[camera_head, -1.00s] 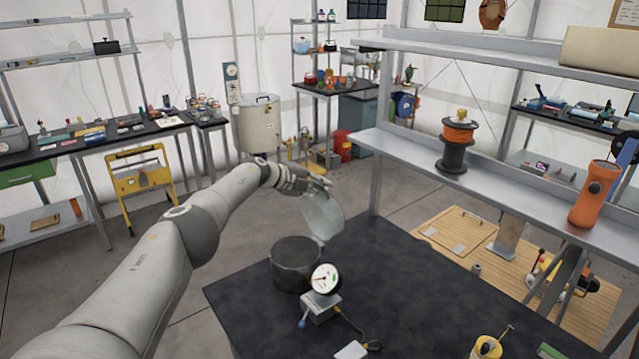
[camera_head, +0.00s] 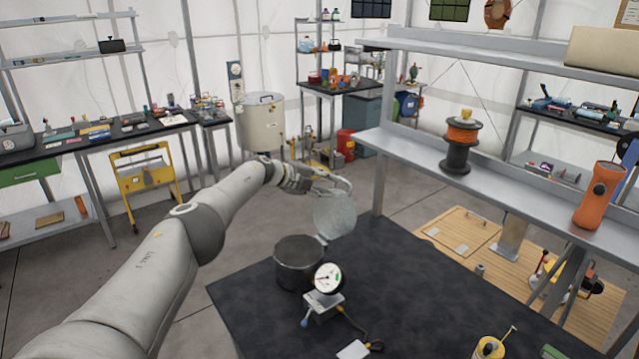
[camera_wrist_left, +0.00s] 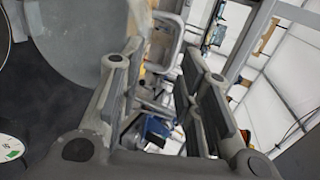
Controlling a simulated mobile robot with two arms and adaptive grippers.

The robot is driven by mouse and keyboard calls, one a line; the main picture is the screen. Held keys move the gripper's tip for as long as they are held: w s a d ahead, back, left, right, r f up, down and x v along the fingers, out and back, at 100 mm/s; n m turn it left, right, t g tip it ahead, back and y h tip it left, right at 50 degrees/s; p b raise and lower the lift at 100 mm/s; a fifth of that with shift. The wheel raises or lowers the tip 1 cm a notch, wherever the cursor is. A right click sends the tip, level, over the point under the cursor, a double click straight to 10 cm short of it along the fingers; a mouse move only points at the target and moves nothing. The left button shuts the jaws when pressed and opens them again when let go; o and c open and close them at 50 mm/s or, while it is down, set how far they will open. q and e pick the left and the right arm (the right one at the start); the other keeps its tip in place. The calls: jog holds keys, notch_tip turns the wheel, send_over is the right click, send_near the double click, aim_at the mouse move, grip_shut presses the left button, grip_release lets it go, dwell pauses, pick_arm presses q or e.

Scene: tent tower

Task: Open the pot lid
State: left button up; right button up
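The dark grey pot (camera_head: 298,265) stands on the black table. Its round, pale, translucent lid (camera_head: 335,216) stands steeply tilted at the pot's far right rim, its lower edge close to the rim. The opening of the pot is uncovered. My left gripper (camera_head: 345,184) is at the lid's upper edge. In the left wrist view, the lid (camera_wrist_left: 85,38) lies beside one finger of the left gripper (camera_wrist_left: 160,78). The fingers are apart, with nothing clearly held between them. I cannot tell whether the finger touches the lid. My right gripper is not in view.
A dial gauge (camera_head: 327,279) on a small block stands close in front of the pot. A metal shelf (camera_head: 500,180) with an orange spool (camera_head: 460,135) and an orange flashlight (camera_head: 597,195) runs along the right. The black table (camera_head: 420,275) is clear right of the pot.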

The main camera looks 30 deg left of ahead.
pick_arm(q)
jog(key=shift+a, duration=0.1)
jog(key=v, duration=1.2)
dwell(0.4)
